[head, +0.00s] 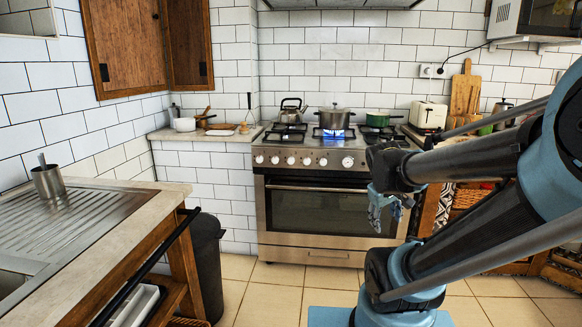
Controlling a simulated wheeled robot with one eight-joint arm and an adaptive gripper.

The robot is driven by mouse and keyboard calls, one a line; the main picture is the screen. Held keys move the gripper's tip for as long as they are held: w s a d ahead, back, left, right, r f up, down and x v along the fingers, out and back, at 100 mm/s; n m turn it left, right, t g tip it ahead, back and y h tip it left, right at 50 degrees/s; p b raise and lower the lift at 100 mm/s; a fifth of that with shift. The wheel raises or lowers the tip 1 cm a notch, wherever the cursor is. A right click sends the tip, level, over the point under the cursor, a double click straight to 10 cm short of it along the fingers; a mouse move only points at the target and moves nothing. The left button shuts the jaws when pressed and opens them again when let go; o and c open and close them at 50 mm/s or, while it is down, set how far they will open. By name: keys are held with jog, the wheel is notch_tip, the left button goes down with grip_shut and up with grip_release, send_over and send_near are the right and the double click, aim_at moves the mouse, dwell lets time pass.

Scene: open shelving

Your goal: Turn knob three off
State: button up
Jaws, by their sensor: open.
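The stove (315,205) stands against the back wall, with a row of several round knobs (307,161) along its front panel. I cannot tell which one is knob three; no labels are readable. A blue flame (333,132) burns under the lidded steel pot (334,117) at the middle of the stovetop. My gripper (383,212) is open and empty, hanging low in front of the oven's right side, below and right of the knobs. My arm hides the panel's right end.
A kettle (290,108) and a green pot (378,118) stand on the stovetop. The oven handle (316,188) sticks out below the knobs. A sink counter (100,225) fills the left, with a dark bin (207,262) beside it. The tiled floor (270,290) before the stove is clear.

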aim_at(291, 163)
jog(key=w+a+r+n+t+h, duration=0.1)
jog(key=w+a+r+n+t, duration=0.3)
jog(key=w, duration=0.6)
jog(key=w+a+f+n+t+h, duration=0.15)
jog(key=w+n, duration=0.35)
jog(key=w, duration=0.5)
jog(key=w+a+r+n+t, duration=0.25)
jog(key=w+a+n, duration=0.2)
jog(key=w, duration=0.55)
jog(key=w+a+f+n+t+y, duration=0.2)
jog(key=w+a+f+n, duration=0.1)
jog(key=a+n, duration=0.4)
jog(key=w+a+f+n+t+y, duration=0.2)
jog(key=w+a+f+n, duration=0.15)
jog(key=a, duration=0.55)
jog(key=w+a+f+n+t+y, duration=0.2)
jog(key=w+a+n, duration=0.2)
jog(key=a+n, duration=0.3)
jog(key=shift+m+h, duration=0.25)
jog(key=shift+m, duration=0.25)
jog(key=w, duration=0.5)
jog(key=w+a, duration=0.1)
jog(key=w, duration=0.5)
jog(key=w+a, duration=0.1)
jog(key=w, duration=0.5)
